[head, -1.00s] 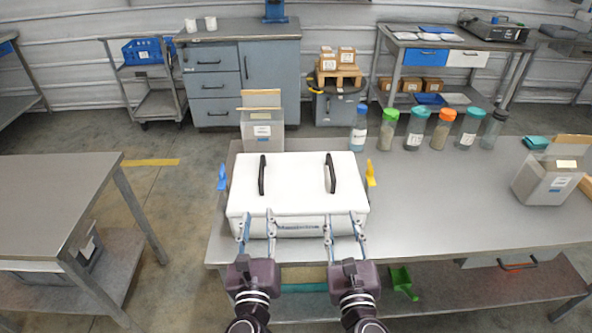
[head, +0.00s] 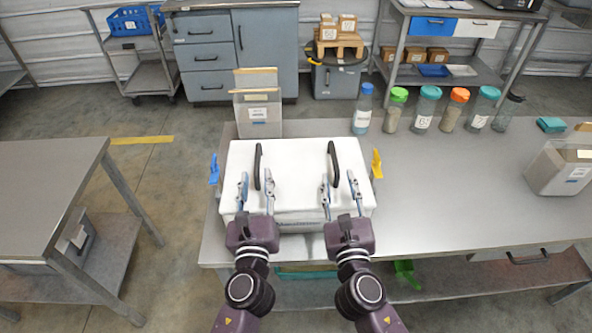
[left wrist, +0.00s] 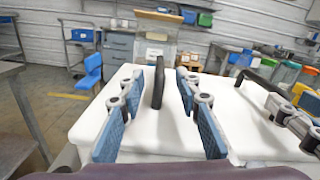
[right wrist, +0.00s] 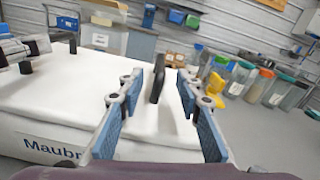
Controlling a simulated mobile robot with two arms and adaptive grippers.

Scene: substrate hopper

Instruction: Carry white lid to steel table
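The white lid (head: 296,165) lies on a white box on the steel table (head: 440,180); it has two black handles. My left gripper (head: 257,182) is open just in front of the left handle (head: 257,166); in the left wrist view that handle (left wrist: 158,84) stands upright between the spread blue fingers. My right gripper (head: 341,188) is open by the right handle (head: 334,163); in the right wrist view that handle (right wrist: 157,82) stands between the spread fingers. Neither gripper visibly touches a handle. The box front is partly hidden by my grippers.
A blue clip (head: 214,170) and a yellow clip (head: 377,164) flank the lid. A clear bin (head: 258,112) stands behind it. Several capped jars (head: 425,108) line the table's back edge. A second grey table (head: 45,185) stands at left with a bare top. The steel table's right middle is clear.

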